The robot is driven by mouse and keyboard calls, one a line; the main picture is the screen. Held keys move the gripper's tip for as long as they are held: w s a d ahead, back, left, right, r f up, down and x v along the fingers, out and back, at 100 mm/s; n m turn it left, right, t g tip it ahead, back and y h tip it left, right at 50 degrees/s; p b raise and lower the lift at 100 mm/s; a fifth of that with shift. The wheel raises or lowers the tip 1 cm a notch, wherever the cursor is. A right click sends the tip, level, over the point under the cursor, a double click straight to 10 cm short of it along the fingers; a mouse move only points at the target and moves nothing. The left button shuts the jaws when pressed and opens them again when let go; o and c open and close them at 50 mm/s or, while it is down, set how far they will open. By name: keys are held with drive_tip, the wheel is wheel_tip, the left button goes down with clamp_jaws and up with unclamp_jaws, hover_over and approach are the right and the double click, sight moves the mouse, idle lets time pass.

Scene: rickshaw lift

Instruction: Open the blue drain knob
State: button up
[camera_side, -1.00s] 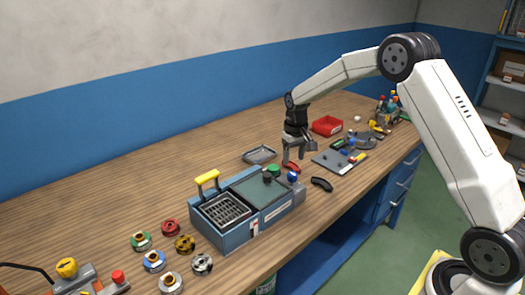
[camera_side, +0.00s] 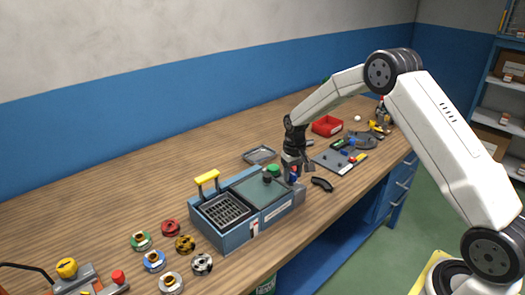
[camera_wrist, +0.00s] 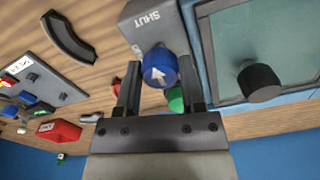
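The blue drain knob (camera_wrist: 159,68) has a white arrow on its face and sits on a grey block (camera_wrist: 150,25) marked SHUT, at the end of the blue basin unit (camera_side: 232,240). My gripper (camera_wrist: 158,82) is open in the wrist view, with one finger on each side of the knob. I cannot tell whether the fingers touch it. In the side view my gripper (camera_side: 294,178) is low over the unit's right end and mostly hides the knob. A green knob (camera_wrist: 176,99) shows just past the blue one and also appears in the side view (camera_side: 274,170).
A dark round knob (camera_wrist: 260,83) stands on the basin's lid. A black curved handle (camera_side: 321,184) lies to the right. A grey tray (camera_side: 259,155), a red bin (camera_side: 326,126) and a grey board (camera_side: 335,162) are farther back. Several coloured valve wheels lie at the left front.

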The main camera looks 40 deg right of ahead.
clamp_jaws()
drive_tip(key=shift+n, duration=0.5)
drive_tip(key=n, duration=0.3)
drive_tip(key=shift+n, duration=0.4)
drive_tip(key=n, duration=1.3)
drive_tip(key=shift+d, duration=0.1)
drive_tip(key=shift+o, duration=1.5)
unclamp_jaws()
